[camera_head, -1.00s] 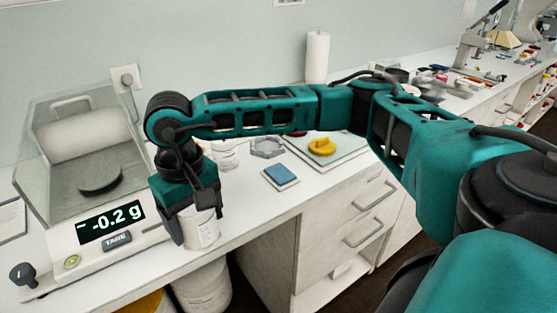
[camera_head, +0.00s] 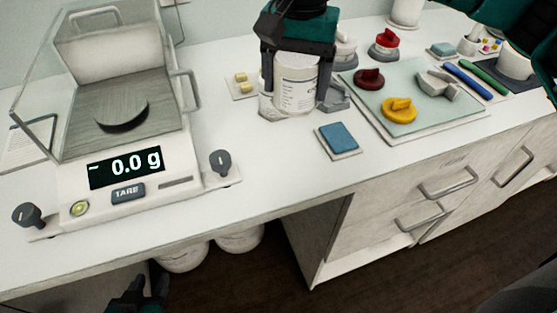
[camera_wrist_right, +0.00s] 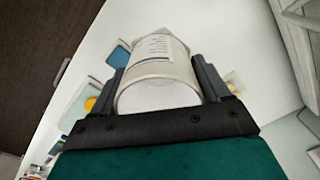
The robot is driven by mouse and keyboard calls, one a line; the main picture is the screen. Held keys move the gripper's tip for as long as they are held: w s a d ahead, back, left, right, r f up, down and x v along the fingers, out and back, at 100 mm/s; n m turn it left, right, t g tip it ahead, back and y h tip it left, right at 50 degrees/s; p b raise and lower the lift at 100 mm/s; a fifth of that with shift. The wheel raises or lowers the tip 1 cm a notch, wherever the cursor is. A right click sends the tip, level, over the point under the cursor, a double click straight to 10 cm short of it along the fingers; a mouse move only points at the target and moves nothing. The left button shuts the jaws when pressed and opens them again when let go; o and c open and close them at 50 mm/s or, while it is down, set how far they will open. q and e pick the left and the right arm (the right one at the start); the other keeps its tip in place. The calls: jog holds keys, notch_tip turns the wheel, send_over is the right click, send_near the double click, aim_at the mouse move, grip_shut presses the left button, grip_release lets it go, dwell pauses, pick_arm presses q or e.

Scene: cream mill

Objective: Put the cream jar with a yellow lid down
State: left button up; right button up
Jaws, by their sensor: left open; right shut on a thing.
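My right gripper (camera_head: 297,80) is shut on a white cream jar (camera_head: 295,88) with a printed label. The jar is upright, with its base within the outline of a grey hexagonal holder (camera_head: 337,97); I cannot tell whether it rests there. In the right wrist view the jar (camera_wrist_right: 160,75) sits between both fingers of the right gripper (camera_wrist_right: 165,70), its near end plain white. No yellow lid shows on it. A yellow lid-like piece with a raised grip (camera_head: 399,110) lies on the pale mat (camera_head: 440,122). My left gripper (camera_head: 140,295) is open and empty at the bottom left, below the counter edge.
A scale (camera_head: 125,165) with a raised glass cover reads 0.0 g at the left. A blue pad (camera_head: 339,138) lies before the jar. A dark red lid (camera_head: 368,78) and a grey piece (camera_head: 437,84) lie on the mat. Counter between scale and blue pad is clear.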

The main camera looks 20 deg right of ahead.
aim_at(277, 65)
jog(key=a+r+m, duration=0.1)
jog(key=r+m, duration=0.1)
jog(key=a+r+m+b, duration=0.1)
jog(key=r+m, duration=0.1)
jog(key=r, duration=0.1)
jog(key=s+a+r+m+b, duration=0.1)
jog(key=r+m, duration=0.1)
jog(key=shift+a+r+m, duration=0.15)
jog(key=shift+r+m, duration=0.25)
jog(key=shift+s+b, duration=0.1)
jog(key=shift+b, duration=0.2)
jog(key=shift+m, duration=0.3)
notch_tip(277, 65, down, 16)
jog(key=shift+r+b, duration=0.25)
jog(key=shift+b, duration=0.25)
jog(key=shift+f, duration=2)
jog(key=shift+f+b, duration=0.2)
jog(key=shift+b, duration=0.15)
jog(key=o, duration=1.1)
jog(key=shift+r, duration=0.1)
